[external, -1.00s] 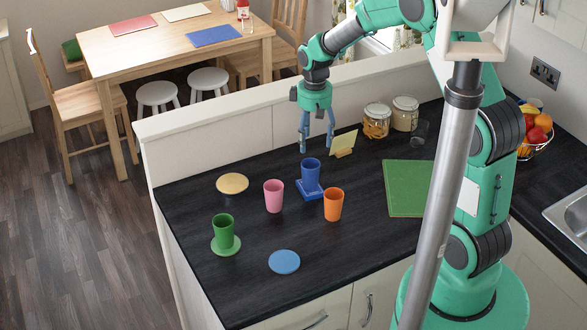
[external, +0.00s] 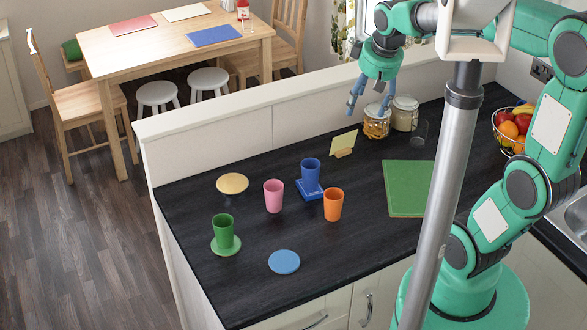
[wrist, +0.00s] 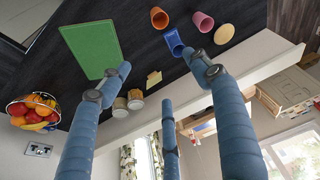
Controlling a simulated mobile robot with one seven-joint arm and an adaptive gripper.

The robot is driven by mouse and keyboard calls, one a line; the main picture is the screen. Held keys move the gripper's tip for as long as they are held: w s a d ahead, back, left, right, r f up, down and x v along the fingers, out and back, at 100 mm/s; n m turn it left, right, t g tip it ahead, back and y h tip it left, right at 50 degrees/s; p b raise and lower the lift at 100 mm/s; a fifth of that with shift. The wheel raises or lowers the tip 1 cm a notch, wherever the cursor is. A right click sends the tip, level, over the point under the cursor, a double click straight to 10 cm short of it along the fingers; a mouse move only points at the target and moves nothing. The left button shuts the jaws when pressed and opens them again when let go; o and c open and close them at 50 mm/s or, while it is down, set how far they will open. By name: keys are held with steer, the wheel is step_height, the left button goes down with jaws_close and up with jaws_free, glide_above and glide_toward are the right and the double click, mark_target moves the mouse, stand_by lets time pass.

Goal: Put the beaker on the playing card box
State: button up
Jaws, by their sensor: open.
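A blue beaker (external: 311,171) stands upright on a flat blue box (external: 309,191), which looks like the playing card box, on the dark counter. The beaker hides the middle of the box's top. The blue box shows partly in the wrist view (wrist: 174,41), where one of my fingers covers part of that spot. My gripper (external: 366,108) is open and empty. It is raised near the back edge of the counter, by the glass jars, well apart from the beaker and box.
Pink (external: 273,196), orange (external: 333,205) and green (external: 223,231) beakers stand nearby, the green one on a green disc. Yellow (external: 232,184) and blue (external: 284,262) discs lie flat.

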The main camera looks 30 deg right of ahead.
steer(key=s+d+r+m+t, duration=0.1)
steer(key=s+r+t, duration=0.1)
steer(key=s, duration=1.2)
steer(key=shift+s+r+m, duration=0.25)
steer(key=shift+s+m, duration=0.05)
steer(key=shift+s, duration=0.05)
steer(key=shift+f, duration=0.1)
step_height(320, 180, down, 7)
steer(key=b, duration=0.7)
steer(key=shift+f+b, duration=0.2)
steer(key=shift+b, duration=0.15)
